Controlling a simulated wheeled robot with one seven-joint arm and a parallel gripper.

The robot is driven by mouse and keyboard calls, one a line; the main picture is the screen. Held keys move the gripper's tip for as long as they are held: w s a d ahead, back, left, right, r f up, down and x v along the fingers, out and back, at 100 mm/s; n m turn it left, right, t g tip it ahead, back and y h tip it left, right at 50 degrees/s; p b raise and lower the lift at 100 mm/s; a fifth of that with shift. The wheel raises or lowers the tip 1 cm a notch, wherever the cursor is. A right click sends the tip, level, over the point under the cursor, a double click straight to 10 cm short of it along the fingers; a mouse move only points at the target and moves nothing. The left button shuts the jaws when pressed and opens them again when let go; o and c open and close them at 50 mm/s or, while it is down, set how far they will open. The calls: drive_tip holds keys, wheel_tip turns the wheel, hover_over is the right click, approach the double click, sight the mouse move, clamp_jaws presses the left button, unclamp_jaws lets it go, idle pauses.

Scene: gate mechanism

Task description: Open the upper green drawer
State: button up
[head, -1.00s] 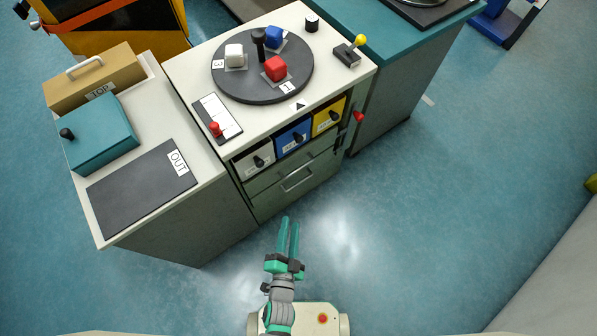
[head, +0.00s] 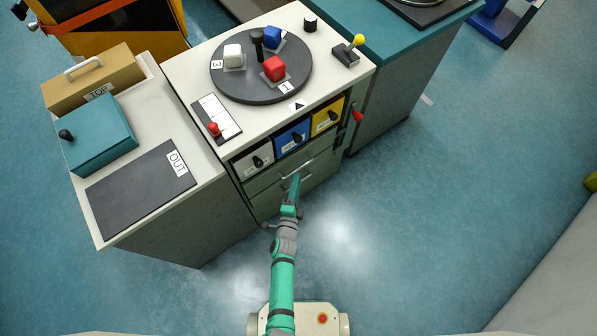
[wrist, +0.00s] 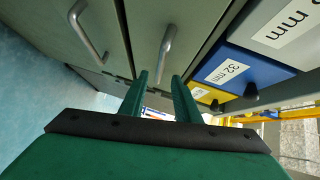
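The upper green drawer (head: 262,182) sits in the cabinet just below the coloured bins, and its front looks flush, so it is closed. In the wrist view its grey bar handle (wrist: 168,40) is just ahead of my gripper (wrist: 160,76). The two green fingers are apart with nothing held, and the near end of the handle lines up with the gap between them. I cannot tell if the fingertips reach around the bar. In the head view my gripper (head: 293,182) is in front of the drawers and partly hides them. The lower drawer's handle (wrist: 88,30) is to the left in the wrist view.
White, blue (head: 292,139) and yellow (head: 326,117) bins with dark knobs are right above the drawer. A red knob (head: 357,116) sticks out at the cabinet's right side. A turntable (head: 240,87) with cubes is on top. The floor (head: 400,230) in front is clear.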

drive_tip(key=x, duration=0.5)
drive_tip(key=shift+w, duration=0.2)
clamp_jaws()
